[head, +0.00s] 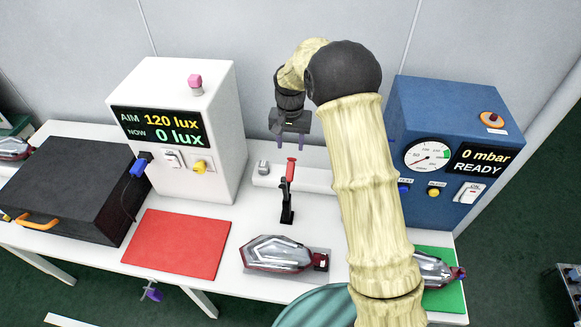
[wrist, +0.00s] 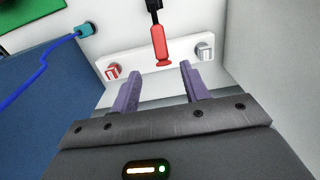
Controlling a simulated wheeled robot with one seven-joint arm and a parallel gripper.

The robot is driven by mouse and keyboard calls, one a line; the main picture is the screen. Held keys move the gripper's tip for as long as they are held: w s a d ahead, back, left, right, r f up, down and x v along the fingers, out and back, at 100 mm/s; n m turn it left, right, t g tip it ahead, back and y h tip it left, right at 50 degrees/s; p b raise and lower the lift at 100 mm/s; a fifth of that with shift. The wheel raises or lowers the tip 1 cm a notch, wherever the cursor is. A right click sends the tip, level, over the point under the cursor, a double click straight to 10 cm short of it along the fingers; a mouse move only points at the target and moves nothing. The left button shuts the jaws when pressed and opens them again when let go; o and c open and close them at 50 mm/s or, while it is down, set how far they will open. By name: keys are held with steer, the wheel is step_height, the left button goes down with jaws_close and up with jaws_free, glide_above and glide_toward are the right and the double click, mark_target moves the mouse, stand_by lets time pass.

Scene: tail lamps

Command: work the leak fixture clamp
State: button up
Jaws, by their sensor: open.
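The clamp (head: 287,208) has a black body and a red handle (head: 290,169) that stands up in the head view. It is on the white table behind a tail lamp (head: 275,252), which lies on a grey plate. In the wrist view the red handle (wrist: 160,45) points towards my gripper, just beyond the fingertips. My gripper (head: 289,141) is open and empty, behind and above the handle, with its purple fingers apart. The fingers (wrist: 158,82) show on either side of an empty gap in the wrist view. No contact with the handle is visible.
A white lux box (head: 170,190) reading 0 lux stands left. A blue pressure box (head: 430,115) reading 0 mbar READY stands right. A low white bar (head: 318,178) lies behind the clamp. A red mat (head: 176,245) is bare; a green mat (head: 445,298) holds another lamp (head: 432,270), partly hidden by my arm.

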mark_target(290, 167)
step_height(290, 167, down, 12)
steer(key=p, duration=0.2)
steer(key=shift+f+p, duration=0.2)
steer(key=shift+p, duration=0.2)
steer(key=shift+c, duration=0.3)
jaws_close()
